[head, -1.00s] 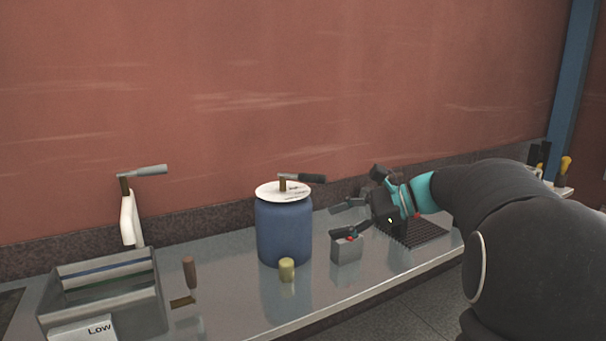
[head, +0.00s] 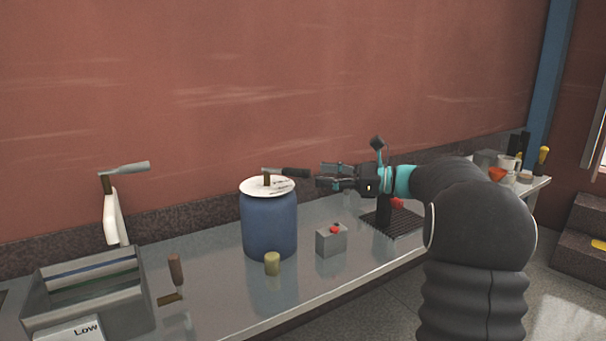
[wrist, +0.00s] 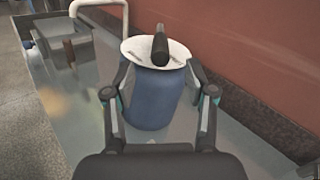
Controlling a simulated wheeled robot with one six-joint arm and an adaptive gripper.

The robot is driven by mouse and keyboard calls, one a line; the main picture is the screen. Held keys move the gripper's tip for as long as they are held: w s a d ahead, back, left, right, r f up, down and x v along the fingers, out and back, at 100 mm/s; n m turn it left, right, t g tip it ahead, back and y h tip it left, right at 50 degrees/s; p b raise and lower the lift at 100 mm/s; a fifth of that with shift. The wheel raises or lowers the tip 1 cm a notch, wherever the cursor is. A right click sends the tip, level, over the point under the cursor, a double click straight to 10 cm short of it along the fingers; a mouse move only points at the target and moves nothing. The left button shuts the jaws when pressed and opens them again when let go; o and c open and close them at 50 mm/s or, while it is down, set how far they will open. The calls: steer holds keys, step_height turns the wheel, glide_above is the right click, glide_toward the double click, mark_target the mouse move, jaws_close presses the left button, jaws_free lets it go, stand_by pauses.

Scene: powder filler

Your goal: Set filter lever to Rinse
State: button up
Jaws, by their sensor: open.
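The filter lever (head: 288,172) has a dark handle and sits on a brass post above a white labelled disc (head: 267,187). The disc tops a blue drum (head: 269,226) on the counter. The handle points right in the head view, toward my gripper (head: 318,176). The disc's lettering is too small to read. In the wrist view the lever handle (wrist: 160,46) points toward the camera, between the fingers of my gripper (wrist: 160,92) but farther off. My gripper is open and empty, just right of the handle end, apart from it.
A grey box with a red button (head: 332,240) and a yellow cylinder (head: 272,264) stand in front of the drum. Another lever (head: 124,168) is at the left, behind a grey tray (head: 140,290). A black grate (head: 398,224) lies under my arm. The wall runs close behind.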

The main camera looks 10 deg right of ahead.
mark_target(304, 173)
steer(key=x, duration=0.6)
jaws_close()
